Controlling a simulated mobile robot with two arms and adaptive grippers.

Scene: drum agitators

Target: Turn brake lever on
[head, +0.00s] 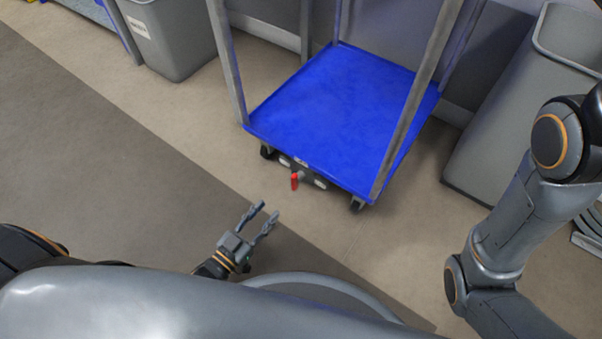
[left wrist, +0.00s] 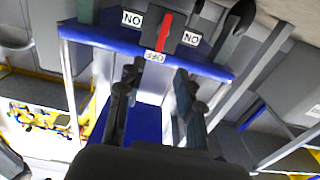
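The brake lever (head: 294,181) is a small red handle at the middle of the near lower edge of the blue cart (head: 335,105). In the left wrist view the red lever (left wrist: 165,32) sits on a dark panel between two ON labels, and its end is at the OFF label (left wrist: 155,57). My left gripper (head: 265,211) is open and empty, short of the lever and apart from it. Its spread fingers (left wrist: 157,85) also show in the left wrist view, pointing at the panel. My right arm shows at the right of the head view, but its gripper is out of frame.
The cart has upright metal posts at its corners and dark wheels underneath. A tall grey bin (head: 515,120) stands right of the cart, and another grey bin (head: 178,38) stands at the back left. The floor between my left gripper and the cart is clear.

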